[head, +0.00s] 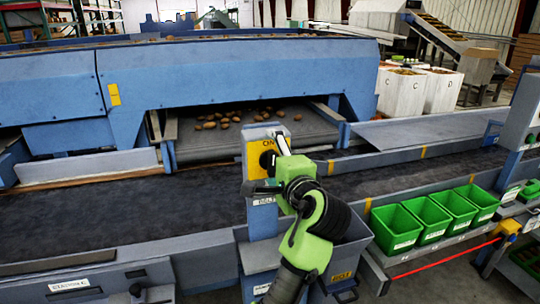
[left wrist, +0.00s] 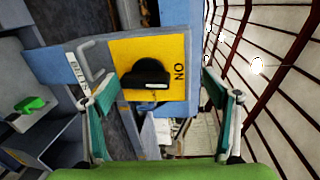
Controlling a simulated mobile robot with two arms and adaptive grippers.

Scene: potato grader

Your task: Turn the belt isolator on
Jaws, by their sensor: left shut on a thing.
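The belt isolator is a black rotary knob (head: 267,160) on a yellow plate (head: 254,150), fixed to a blue post (head: 262,222) beside the belt. The left wrist view shows the knob (left wrist: 148,75) as a dark bar with a small white mark towards the side lettered ON. My left gripper (head: 275,165) is at the plate, its fingers on either side of the knob. My right gripper is out of view.
A dark conveyor belt (head: 120,211) runs behind the post. Potatoes (head: 225,120) lie on the grader bed beyond. Several green bins (head: 397,228) stand to the right, with a red cord (head: 445,258) below. A grey bar (left wrist: 90,62) and a BELT label (left wrist: 78,73) sit close to one finger.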

